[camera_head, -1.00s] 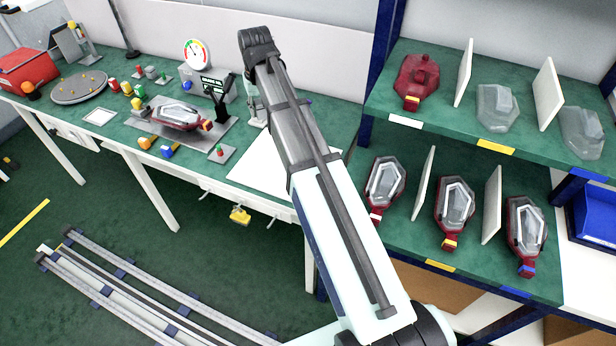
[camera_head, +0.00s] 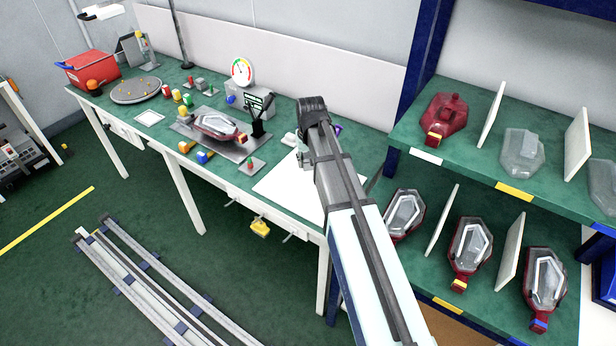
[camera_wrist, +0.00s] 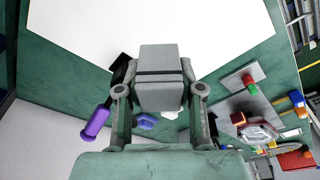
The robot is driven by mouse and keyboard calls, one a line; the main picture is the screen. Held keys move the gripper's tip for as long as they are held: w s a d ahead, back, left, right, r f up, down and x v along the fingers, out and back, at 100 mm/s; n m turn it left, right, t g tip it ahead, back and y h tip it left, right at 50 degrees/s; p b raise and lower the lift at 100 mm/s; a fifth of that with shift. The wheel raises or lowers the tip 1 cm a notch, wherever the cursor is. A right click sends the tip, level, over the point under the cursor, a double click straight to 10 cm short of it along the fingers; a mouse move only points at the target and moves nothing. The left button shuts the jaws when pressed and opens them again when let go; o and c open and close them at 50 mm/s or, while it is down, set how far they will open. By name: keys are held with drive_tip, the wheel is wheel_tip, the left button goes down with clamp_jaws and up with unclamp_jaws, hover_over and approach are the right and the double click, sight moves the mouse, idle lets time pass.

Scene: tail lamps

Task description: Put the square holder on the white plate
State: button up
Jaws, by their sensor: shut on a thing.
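My gripper (camera_wrist: 159,68) is shut on a grey square block with a dark band, which I take to be the square holder (camera_wrist: 160,92). In the wrist view the holder sits between both fingers, near the lower edge of the large flat white plate (camera_wrist: 150,22). The plate also lies on the green bench in the head view (camera_head: 285,190). I cannot tell the holder's height above the bench or plate. In the head view my arm hides the holder and most of the gripper.
A purple-handled tool (camera_wrist: 95,122) lies left of my gripper. A grey fixture with a tail lamp (camera_head: 217,124) and a small grey plate with a red knob (camera_head: 250,165) stand nearby. A shelf rack (camera_head: 470,165) with lamps rises at the right. The plate's visible surface is clear.

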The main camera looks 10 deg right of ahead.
sight(308, 184)
drive_tip(key=shift+f+p, duration=0.75)
drive_tip(key=shift+f, duration=3.55)
drive_tip(key=shift+f, duration=0.1)
drive_tip(key=o, duration=1)
drive_tip(key=shift+c, duration=0.2)
drive_tip(key=r, duration=0.4)
drive_tip(key=s+r+b, duration=0.1)
drive_tip(key=r, duration=0.3)
drive_tip(key=s+r+b, duration=0.1)
drive_tip(key=r, duration=0.3)
